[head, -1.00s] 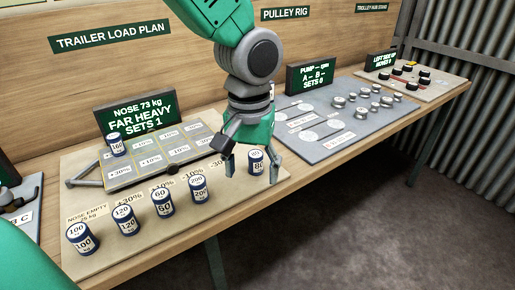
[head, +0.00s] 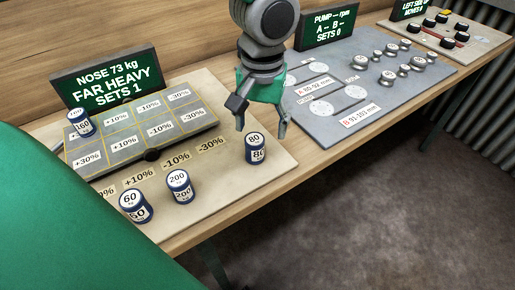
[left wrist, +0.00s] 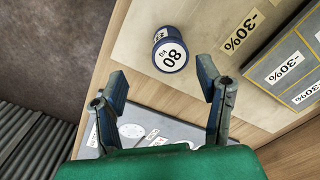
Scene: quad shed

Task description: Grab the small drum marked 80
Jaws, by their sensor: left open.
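The small drum marked 80 (head: 255,148) is blue with a white top and label. It stands upright on the pale board near its right end. It also shows in the left wrist view (left wrist: 170,50), ahead of the fingertips and apart from them. My left gripper (head: 262,128) is open and empty, just above and behind the drum in the head view. In the left wrist view its two fingers (left wrist: 160,80) are spread wide, with the drum beyond the gap between them. My right gripper is not in view.
Drums marked 60 (head: 135,206) and 200 (head: 180,187) stand on the board to the left. A drum marked 160 (head: 80,122) sits on the grey grid tray (head: 152,154). Free board surrounds the 80 drum.

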